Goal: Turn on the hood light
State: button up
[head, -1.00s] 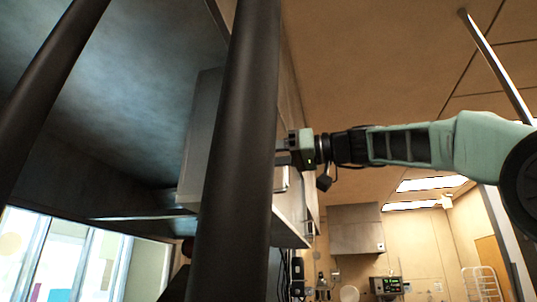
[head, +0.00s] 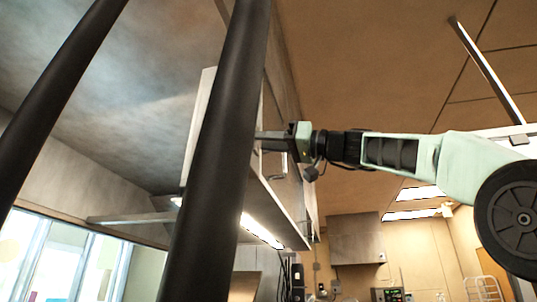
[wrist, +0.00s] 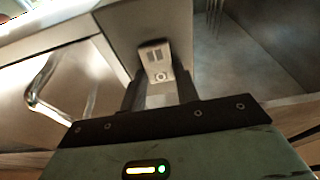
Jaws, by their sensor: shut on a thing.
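The hood (head: 285,205) is the grey metal box left of centre in the head view. A bright light strip (head: 262,230) glows along its underside. My gripper (head: 262,138) reaches left to the hood's side, its fingertips partly hidden behind a dark upright. In the wrist view, a small pale switch plate (wrist: 155,56) with a dark slot and a round mark sits on the grey metal. My gripper (wrist: 160,92) has its dark fingers on either side of the switch plate's lower part and looks shut on it.
A shiny curved handle (wrist: 40,82) on a metal door lies left of my gripper in the wrist view. A second metal hood (head: 356,240) hangs on the far wall. Open air lies below my arm.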

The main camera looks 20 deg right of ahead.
dwell(0.4)
jog(key=o, duration=1)
jog(key=shift+d, duration=0.1)
jog(key=shift+b+v, duration=3.75)
jog(key=shift+v, duration=5)
jog(key=shift+w+f, duration=0.15)
jog(key=shift+f, duration=0.1)
